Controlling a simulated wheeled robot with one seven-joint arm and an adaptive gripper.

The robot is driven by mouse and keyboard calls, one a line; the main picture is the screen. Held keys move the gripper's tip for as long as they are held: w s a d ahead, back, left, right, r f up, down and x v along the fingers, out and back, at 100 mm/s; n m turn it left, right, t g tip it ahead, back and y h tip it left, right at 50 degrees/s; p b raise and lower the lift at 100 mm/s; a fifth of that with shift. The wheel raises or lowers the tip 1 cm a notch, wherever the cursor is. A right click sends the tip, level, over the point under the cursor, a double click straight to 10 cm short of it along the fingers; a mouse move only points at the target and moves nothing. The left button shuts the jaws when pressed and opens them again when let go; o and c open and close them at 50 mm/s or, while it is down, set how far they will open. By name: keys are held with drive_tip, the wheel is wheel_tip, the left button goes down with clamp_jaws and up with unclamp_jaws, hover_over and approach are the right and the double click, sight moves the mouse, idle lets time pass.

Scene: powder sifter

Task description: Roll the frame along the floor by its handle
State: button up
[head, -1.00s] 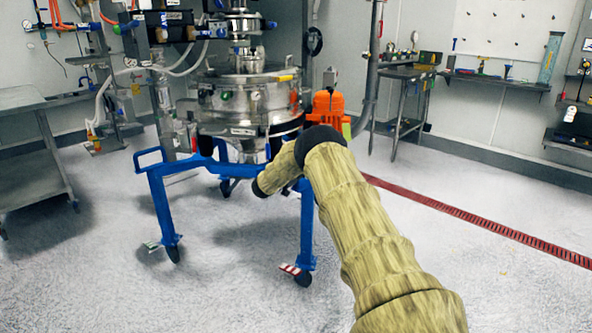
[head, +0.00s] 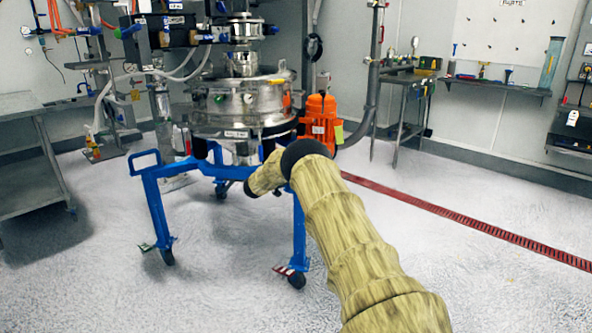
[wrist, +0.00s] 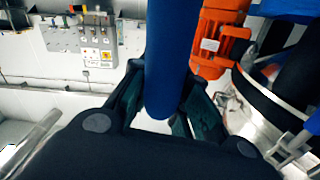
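The blue wheeled frame (head: 222,172) stands on the floor and carries the steel sifter (head: 240,105) with its orange motor (head: 320,118). A blue loop handle (head: 146,159) sticks out at its left side. In the head view, my forearm reaches to the frame's right side and hides my gripper. In the wrist view, my gripper (wrist: 172,118) has its dark fingers on both sides of a blue bar (wrist: 172,55) of the frame, apparently gripping it. The fingertip contact is partly hidden by the bar. The orange motor also shows right of the bar (wrist: 220,45).
A steel table (head: 30,105) stands at the left. Behind the frame are wall pipes and a small bench (head: 408,73). A red floor drain (head: 450,222) runs diagonally at the right. The floor in front of the frame is clear.

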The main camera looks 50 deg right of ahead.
drive_tip(key=o, duration=0.3)
drive_tip(key=shift+w+r, duration=0.15)
drive_tip(key=shift+o, duration=0.7)
drive_tip(key=shift+w, duration=0.1)
drive_tip(key=shift+a+f, duration=0.45)
drive_tip(key=shift+a, duration=0.15)
drive_tip(key=a, duration=1)
drive_tip(key=shift+s+a+r, duration=0.2)
drive_tip(key=shift+s+a, duration=0.15)
